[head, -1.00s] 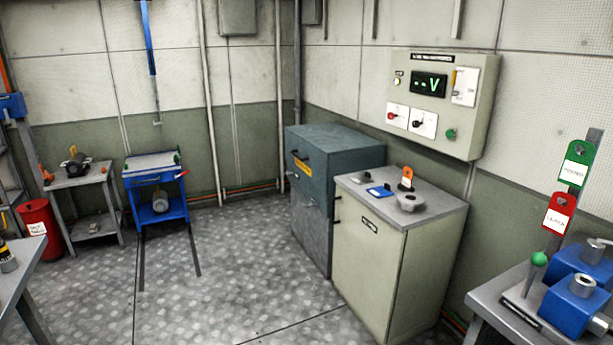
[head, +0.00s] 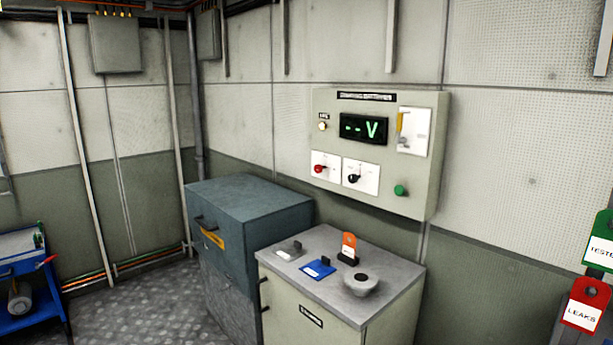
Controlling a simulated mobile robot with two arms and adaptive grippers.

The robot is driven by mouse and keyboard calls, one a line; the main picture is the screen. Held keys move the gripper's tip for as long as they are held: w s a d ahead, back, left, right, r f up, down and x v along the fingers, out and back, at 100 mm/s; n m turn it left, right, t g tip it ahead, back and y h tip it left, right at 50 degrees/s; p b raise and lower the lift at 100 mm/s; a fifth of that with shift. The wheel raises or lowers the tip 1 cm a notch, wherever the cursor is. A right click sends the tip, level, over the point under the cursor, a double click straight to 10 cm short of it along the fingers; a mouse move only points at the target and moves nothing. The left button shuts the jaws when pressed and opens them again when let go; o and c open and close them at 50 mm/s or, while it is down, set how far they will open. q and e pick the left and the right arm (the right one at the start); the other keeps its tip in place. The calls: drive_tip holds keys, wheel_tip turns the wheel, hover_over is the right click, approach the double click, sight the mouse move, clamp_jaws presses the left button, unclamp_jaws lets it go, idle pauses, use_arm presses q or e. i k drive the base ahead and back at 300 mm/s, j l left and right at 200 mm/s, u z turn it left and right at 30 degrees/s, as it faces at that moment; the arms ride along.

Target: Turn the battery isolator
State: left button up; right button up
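A grey-green control panel (head: 375,198) with a black label strip hangs on the wall. Its display (head: 364,130) shows green dashes and a "V". A white plate (head: 416,131) at its upper right carries a yellow handle (head: 400,122), which looks upright. Below the display are a red knob (head: 319,169) and a black knob (head: 354,179) on white plates. A green button (head: 400,190) is at lower right and a small lamp (head: 322,126) at upper left. I cannot tell for certain which control is the battery isolator. Neither gripper is in view.
A grey-topped cabinet (head: 308,308) stands below the panel, bearing a blue item (head: 318,268), an orange tag (head: 349,245) and a round grey piece (head: 361,284). A teal cabinet (head: 255,218) is to its left. A blue cart (head: 30,310) is far left. Floor (head: 130,310) between them is clear.

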sight(319, 167)
drive_tip(key=i+j, duration=0.3)
drive_tip(key=j, duration=0.15)
drive_tip(key=i+j, duration=0.35)
drive_tip(key=j, duration=0.15)
